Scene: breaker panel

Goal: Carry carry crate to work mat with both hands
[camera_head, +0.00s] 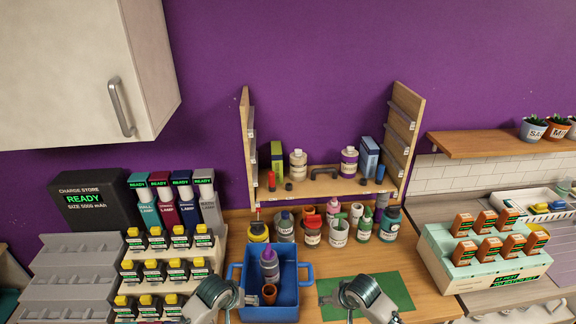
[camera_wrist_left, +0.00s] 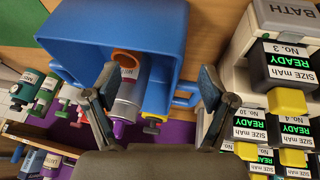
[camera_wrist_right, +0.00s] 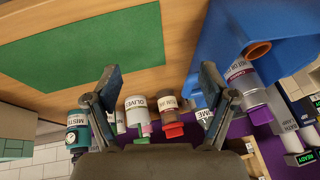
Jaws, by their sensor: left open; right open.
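The blue carry crate (camera_head: 284,312) stands on the wooden counter, with side handles at left and right. My left gripper (camera_head: 243,298) is open by the crate's left side; in the left wrist view (camera_wrist_left: 158,85) a blue handle shows near one finger. My right gripper (camera_head: 335,297) is open over the mat's left part, apart from the crate (camera_wrist_right: 225,45).
Several bottles and jars (camera_head: 312,232) stand close behind the crate and mat. A battery rack (camera_head: 170,268) is close to the crate's left. A pale green case with orange-brown items (camera_head: 470,272) stands right of the mat. A small shelf (camera_head: 325,185) is at the back.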

